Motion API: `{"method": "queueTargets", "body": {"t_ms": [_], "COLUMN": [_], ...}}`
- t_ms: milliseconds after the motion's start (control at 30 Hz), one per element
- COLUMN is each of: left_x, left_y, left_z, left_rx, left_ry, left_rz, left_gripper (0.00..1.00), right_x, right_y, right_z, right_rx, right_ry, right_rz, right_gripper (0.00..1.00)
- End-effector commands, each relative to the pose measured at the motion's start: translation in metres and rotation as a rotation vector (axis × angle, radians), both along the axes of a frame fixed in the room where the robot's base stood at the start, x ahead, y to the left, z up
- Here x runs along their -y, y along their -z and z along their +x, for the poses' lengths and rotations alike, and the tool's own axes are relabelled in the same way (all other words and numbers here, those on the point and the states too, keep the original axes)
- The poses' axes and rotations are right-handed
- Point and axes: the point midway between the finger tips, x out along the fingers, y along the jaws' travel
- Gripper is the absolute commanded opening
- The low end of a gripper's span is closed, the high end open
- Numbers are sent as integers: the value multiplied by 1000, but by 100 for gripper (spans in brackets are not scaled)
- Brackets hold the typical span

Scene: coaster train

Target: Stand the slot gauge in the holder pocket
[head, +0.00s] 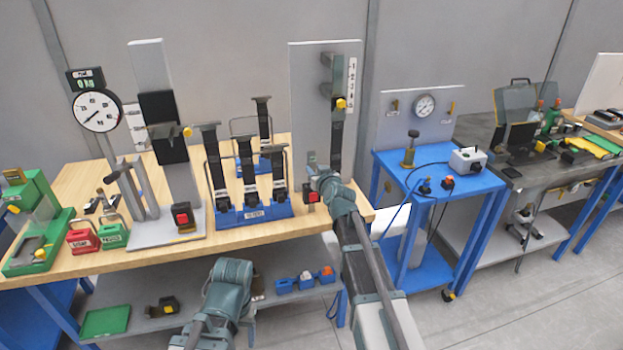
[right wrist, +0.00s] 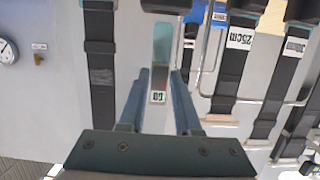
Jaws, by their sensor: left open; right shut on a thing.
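My right gripper (right wrist: 160,75) is shut on the slot gauge (right wrist: 157,97), a narrow pale plate marked "GO", seen between the fingers in the right wrist view. In the head view, the right gripper (head: 317,172) is above the table's right part, in front of the tall grey panel, with a small grey end of the gauge (head: 310,157) showing. My left gripper (head: 232,275) is open, low in front of the table's front edge; its fingertips are largely hidden by its wrist. I cannot clearly pick out the holder pocket in either view.
A blue rack (head: 252,216) with several upright black belts stands left of the right gripper. The grey panel (head: 310,95) carries a black strap and number strip. A red-buttoned box (head: 183,216) sits further left. A blue trolley (head: 438,195) stands to the right.

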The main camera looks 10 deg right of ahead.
Motion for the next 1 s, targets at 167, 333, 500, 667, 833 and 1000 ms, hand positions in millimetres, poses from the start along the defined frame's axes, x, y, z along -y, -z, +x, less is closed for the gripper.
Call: {"method": "queueTargets", "body": {"t_ms": [167,333,500,667,833,1000], "left_x": [0,0,0,0,0,0], "left_y": [0,0,0,0,0,0], "left_z": [0,0,0,0,0,0], "left_rx": [0,0,0,0,0,0], "left_ry": [0,0,0,0,0,0], "left_rz": [0,0,0,0,0,0], "left_gripper": [64,64,64,64,64,64], "right_x": [0,0,1,1,1,2], "right_y": [0,0,0,0,0,0], "right_z": [-1,-7,-16,-25,-35,-44], "right_rx": [2,2,1,1,2,2], "right_ry": [1,1,1,1,1,1], "right_rz": [0,0,0,1,1,0], "right_gripper": [0,0,0,0,0,0]}}
